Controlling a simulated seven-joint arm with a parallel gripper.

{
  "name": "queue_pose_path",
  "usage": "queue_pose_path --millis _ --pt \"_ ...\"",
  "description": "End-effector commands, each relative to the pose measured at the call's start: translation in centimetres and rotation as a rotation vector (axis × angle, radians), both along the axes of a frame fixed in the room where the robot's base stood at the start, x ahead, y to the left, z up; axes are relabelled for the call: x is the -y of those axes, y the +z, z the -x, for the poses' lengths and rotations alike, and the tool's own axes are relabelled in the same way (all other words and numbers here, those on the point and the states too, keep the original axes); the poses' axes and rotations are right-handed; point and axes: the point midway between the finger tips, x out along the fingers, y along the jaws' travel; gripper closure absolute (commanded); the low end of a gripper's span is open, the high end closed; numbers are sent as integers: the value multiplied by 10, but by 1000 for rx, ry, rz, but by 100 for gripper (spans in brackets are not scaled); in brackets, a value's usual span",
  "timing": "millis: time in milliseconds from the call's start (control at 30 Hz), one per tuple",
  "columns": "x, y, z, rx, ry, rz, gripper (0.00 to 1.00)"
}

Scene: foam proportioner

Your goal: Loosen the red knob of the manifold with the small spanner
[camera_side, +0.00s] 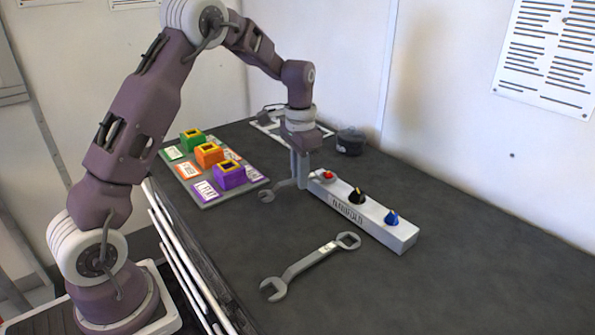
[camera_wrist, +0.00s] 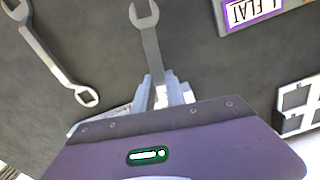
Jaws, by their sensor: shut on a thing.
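The white manifold (camera_side: 372,222) lies on the dark bench with a red knob (camera_side: 328,175), a black knob (camera_side: 357,195) and a blue knob (camera_side: 391,217) in a row. My gripper (camera_side: 301,184) points down beside the red-knob end, shut on the small grey spanner (camera_side: 268,195). The spanner lies roughly level, its open jaw out to the left; in the wrist view its jaw and shaft (camera_wrist: 149,40) reach away from the fingers (camera_wrist: 163,92). Its other end is toward the red knob; I cannot tell whether it is around the knob.
A larger spanner (camera_side: 306,266) lies loose in front of the manifold; it also shows in the wrist view (camera_wrist: 45,52). A board (camera_side: 212,200) with green, orange and purple blocks is behind left. A dark pot (camera_side: 350,142) stands behind. The right bench is clear.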

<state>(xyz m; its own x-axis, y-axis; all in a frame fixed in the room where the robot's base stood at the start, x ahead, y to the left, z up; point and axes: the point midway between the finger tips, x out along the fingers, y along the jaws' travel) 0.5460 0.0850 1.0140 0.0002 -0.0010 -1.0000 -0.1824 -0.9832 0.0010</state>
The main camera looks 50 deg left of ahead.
Motion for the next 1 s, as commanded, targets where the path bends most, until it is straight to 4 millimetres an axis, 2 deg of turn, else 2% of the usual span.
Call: queue_pose_path --millis 767,1000 --pt "47 1 -6 5 575 0 100" --pt "38 1 -4 4 489 1 100"
